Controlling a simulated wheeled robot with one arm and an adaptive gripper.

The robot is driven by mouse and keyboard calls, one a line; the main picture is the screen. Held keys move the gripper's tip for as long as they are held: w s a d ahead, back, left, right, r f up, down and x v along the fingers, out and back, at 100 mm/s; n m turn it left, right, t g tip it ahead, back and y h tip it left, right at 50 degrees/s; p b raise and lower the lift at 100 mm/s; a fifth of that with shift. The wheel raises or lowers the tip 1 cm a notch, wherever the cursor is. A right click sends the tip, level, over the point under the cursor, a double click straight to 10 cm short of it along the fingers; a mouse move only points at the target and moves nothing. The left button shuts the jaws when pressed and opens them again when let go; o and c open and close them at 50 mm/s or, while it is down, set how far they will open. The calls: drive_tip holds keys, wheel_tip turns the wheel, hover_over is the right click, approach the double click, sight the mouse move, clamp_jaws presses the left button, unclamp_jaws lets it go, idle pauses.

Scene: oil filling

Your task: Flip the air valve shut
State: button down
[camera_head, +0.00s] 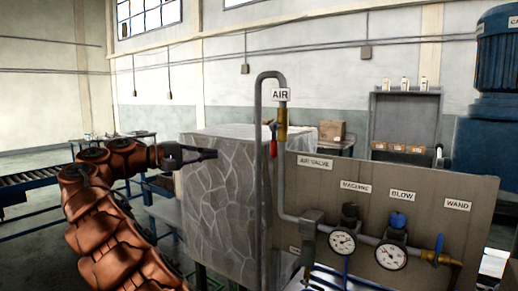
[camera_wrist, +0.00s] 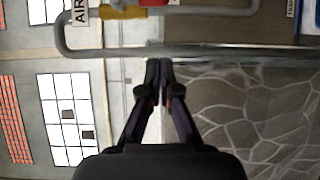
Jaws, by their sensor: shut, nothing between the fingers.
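The air valve is a brass body (camera_head: 282,126) on the grey pipe under the AIR sign (camera_head: 281,94). Its red handle (camera_head: 273,131) hangs down along the left side of the body. In the wrist view, which is turned sideways, the brass body (camera_wrist: 122,12) and a bit of the red handle (camera_wrist: 152,3) show at the top edge, partly cut off. My gripper (camera_head: 214,154) is left of the valve, apart from it, pointing right. Its dark fingers are together and empty in the wrist view (camera_wrist: 158,66).
The bent grey pipe (camera_head: 259,190) rises between my gripper and the valve. A stone-patterned block (camera_head: 222,205) stands just below and behind my gripper. A panel (camera_head: 450,187) carries two gauges (camera_head: 342,242), a blue knob (camera_head: 398,220) and labels. Open air lies above my gripper.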

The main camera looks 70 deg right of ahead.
sight(274, 141)
drive_tip(key=shift+s+d+r+m+g, duration=0.15)
drive_tip(key=shift+d+m+g, duration=0.25)
drive_tip(key=shift+d, duration=0.25)
drive_tip(key=shift+s+a+b+x, duration=0.2)
drive_tip(key=shift+s+a+x, duration=0.15)
drive_tip(key=shift+x, duration=1.8)
drive_tip(key=shift+s+a+b+x, duration=0.2)
drive_tip(key=shift+s+a+x, duration=0.15)
drive_tip(key=shift+x, duration=1.75)
drive_tip(key=shift+s+a+b+x, duration=0.2)
drive_tip(key=shift+s+a+x, duration=0.15)
drive_tip(key=shift+x, duration=1.8)
